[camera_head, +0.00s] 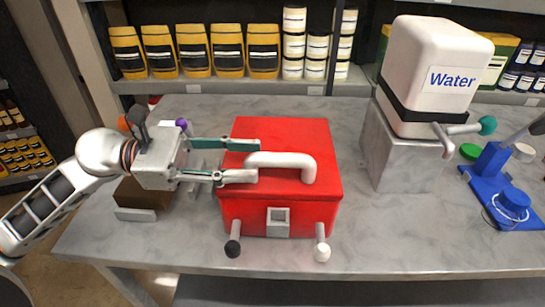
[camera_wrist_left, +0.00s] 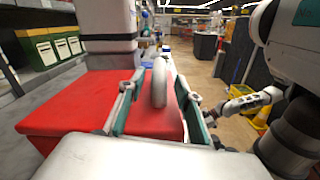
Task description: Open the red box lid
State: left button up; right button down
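The red box (camera_head: 282,205) stands on the grey counter with its lid (camera_head: 275,133) shut. A white arched handle (camera_head: 300,162) is on top of the lid, and a grey latch plate (camera_head: 278,221) is on the front. My left gripper (camera_head: 257,160) comes in from the left over the lid and is open. In the left wrist view its two fingers (camera_wrist_left: 160,82) are on either side of the handle (camera_wrist_left: 158,88), with gaps visible. A small white arm end, apparently my right gripper (camera_wrist_left: 235,106), shows far off there; its fingers are too small to judge.
A water dispenser (camera_head: 437,72) on a grey block (camera_head: 390,145) stands right of the box. Blue equipment (camera_head: 494,178) is further right. A brown block (camera_head: 143,194) lies under my left arm. Shelves with yellow containers (camera_head: 227,50) line the back. The front right counter is clear.

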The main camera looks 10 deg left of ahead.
aim_at(272, 160)
pick_arm(q)
jog(key=d, duration=0.2)
jog(key=d+p, duration=0.1)
jog(key=shift+w+d+r, duration=0.2)
jog(key=shift+w+d, duration=0.2)
jog(key=shift+w+d+f, duration=0.2)
jog(key=shift+d, duration=0.4)
grip_shut()
